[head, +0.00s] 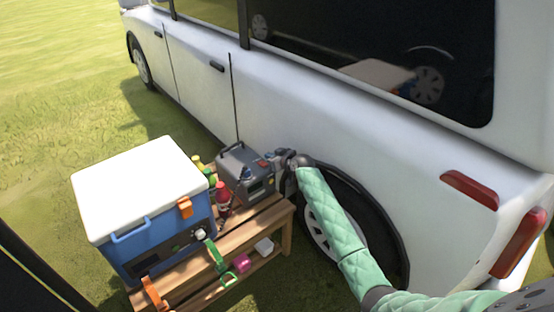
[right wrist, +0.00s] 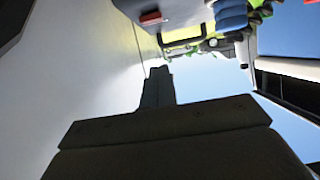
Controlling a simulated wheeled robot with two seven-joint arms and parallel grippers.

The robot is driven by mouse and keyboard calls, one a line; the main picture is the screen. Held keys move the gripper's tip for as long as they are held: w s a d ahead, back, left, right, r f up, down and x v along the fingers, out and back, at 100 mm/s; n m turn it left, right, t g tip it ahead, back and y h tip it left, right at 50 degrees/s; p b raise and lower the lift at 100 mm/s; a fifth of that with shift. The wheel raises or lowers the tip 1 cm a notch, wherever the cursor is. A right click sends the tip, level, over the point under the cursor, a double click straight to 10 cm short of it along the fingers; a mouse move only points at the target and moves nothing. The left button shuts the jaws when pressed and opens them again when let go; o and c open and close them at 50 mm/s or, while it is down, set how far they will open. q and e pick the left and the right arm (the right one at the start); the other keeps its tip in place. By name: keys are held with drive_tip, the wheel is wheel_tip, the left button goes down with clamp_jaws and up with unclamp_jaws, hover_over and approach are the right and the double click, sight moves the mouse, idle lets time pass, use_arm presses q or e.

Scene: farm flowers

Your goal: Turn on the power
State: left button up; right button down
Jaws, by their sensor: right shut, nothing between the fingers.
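A grey power box (head: 240,168) with a top handle, a small display and a red part stands on the right end of a wooden bench. In the right wrist view the box (right wrist: 182,14) is at the top edge, with its dark handle and a red button (right wrist: 150,18). My right gripper (head: 278,159) is beside the box's right side, close to its red part; I cannot tell whether it touches. In the right wrist view its dark fingers (right wrist: 159,74) are together and empty, apart from the box there. My left gripper is not in view.
A blue cooler (head: 165,225) with a white lid fills the bench's left side. Bottles (head: 222,194) stand between cooler and box. The wooden bench (head: 245,226) has small items on its lower shelf. A white van (head: 290,110) is close behind. Grass is open at the left.

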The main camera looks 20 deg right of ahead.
sight(262, 163)
drive_tip(key=w+f, duration=0.2)
drive_tip(key=f, duration=0.1)
drive_tip(key=shift+a, duration=0.35)
drive_tip(key=shift+s+f, duration=0.15)
drive_tip(key=shift+f, duration=0.8)
